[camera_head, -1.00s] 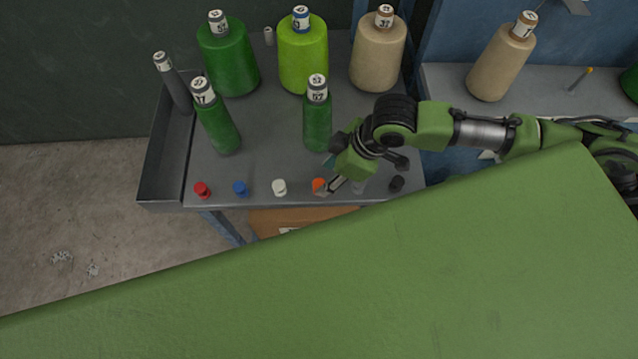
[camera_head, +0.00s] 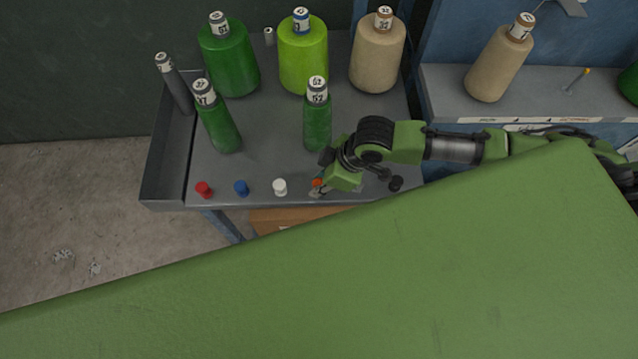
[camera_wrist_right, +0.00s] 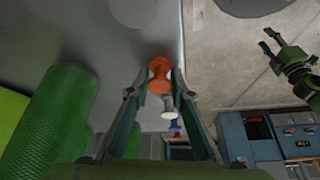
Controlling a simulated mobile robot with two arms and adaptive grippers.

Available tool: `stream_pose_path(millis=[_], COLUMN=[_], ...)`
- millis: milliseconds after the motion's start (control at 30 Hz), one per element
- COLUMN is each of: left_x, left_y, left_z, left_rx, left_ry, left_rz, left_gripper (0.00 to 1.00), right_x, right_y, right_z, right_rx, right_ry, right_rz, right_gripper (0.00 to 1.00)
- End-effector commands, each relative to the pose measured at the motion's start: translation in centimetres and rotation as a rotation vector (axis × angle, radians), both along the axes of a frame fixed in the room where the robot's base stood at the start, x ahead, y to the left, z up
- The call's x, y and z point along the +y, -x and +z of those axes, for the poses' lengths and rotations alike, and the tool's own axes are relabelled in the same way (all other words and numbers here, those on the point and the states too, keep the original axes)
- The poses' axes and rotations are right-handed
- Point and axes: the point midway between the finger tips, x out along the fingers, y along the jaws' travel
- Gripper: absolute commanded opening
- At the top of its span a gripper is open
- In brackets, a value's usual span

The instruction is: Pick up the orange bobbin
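The orange bobbin (camera_head: 317,183) stands near the front edge of the grey table (camera_head: 262,160), partly hidden by my right gripper (camera_head: 318,188). In the right wrist view the orange bobbin (camera_wrist_right: 160,75) sits between the fingertips of my right gripper (camera_wrist_right: 160,82). The fingers are apart, one on each side of it; I cannot tell whether either touches it. The bobbin still appears to rest on the table. My left gripper (camera_wrist_right: 269,43) shows at the upper right of the right wrist view, with its fingers spread and empty, away from the table.
White (camera_head: 280,187), blue (camera_head: 241,188) and red (camera_head: 204,189) bobbins stand in a row to the left. A black bobbin (camera_head: 396,183) is to the right. A slim green cone (camera_head: 317,120) stands close behind the gripper. Larger yarn cones fill the back.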

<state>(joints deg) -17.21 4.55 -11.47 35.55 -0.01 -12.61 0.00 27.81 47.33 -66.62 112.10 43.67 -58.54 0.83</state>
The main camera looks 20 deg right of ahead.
Motion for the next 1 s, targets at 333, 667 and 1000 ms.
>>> stream_pose_path(millis=[333, 667, 1000], left_x=[0.0, 0.0, 0.0], left_y=[0.0, 0.0, 0.0], left_z=[-0.1, -1.2, -2.2], left_rx=[0.0, 0.0, 0.0], left_ry=[0.0, 0.0, 0.0], left_rz=[0.0, 0.0, 0.0], left_gripper=[0.4, 0.4, 0.4], right_x=[0.0, 0.1, 0.8], right_y=[0.0, 0.6, 7.2], right_z=[0.2, 3.8, 9.8], right_rx=[-0.001, -0.002, 0.001], right_ry=[-0.001, -0.002, -0.001], right_rz=[0.0, 0.003, 0.005], right_gripper=[0.06, 0.06, 0.06])
